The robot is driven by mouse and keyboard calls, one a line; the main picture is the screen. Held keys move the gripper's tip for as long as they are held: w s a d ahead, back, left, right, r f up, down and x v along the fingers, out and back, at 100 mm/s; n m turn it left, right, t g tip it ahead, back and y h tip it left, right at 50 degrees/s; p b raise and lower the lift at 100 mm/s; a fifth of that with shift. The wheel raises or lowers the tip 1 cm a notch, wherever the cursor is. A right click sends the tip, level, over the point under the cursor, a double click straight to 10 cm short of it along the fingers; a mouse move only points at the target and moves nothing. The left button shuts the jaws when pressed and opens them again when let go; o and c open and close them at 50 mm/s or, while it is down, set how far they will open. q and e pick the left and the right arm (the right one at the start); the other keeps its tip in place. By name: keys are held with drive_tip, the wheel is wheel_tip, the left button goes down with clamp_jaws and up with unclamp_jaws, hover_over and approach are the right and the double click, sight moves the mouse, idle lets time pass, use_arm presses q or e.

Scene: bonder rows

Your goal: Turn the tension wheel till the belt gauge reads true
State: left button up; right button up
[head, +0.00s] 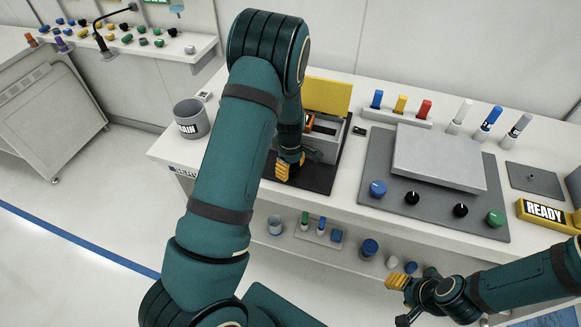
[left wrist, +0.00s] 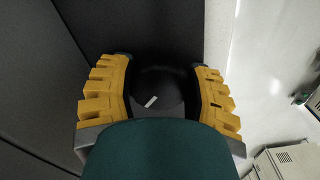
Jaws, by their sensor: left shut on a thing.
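A dark round wheel (left wrist: 158,92) with a short white mark slanting on its face shows in the left wrist view; I take it for the tension wheel. My left gripper (left wrist: 157,98) is shut on it, with one ribbed yellow finger on each side. In the head view my left gripper (head: 288,168) is at the front of a grey machine (head: 325,145) with a raised yellow lid (head: 327,96). There the wheel is hidden by my gripper and arm. I cannot make out the belt gauge. My right gripper (head: 400,283) is low at the right, in front of the bench, away from the machine.
The machine stands on a dark mat (head: 318,180) on the white bench. A grey bin (head: 191,119) is at left. At right are a grey panel (head: 380,150) with knobs, several coloured bottles behind it and a yellow READY sign (head: 543,213). A shelf below holds small items.

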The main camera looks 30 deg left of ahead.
use_arm(q)
drive_tip(key=m, duration=0.5)
drive_tip(key=shift+m+b, duration=0.3)
drive_tip(key=shift+b, duration=0.1)
drive_tip(key=m+b, duration=0.1)
drive_tip(key=m, duration=0.5)
drive_tip(key=shift+s+a, duration=0.1)
drive_tip(key=shift+a, duration=0.05)
drive_tip(key=o, duration=0.9)
wheel_tip(320, 180, up, 12)
drive_tip(key=shift+s, duration=0.1)
idle(0.6)
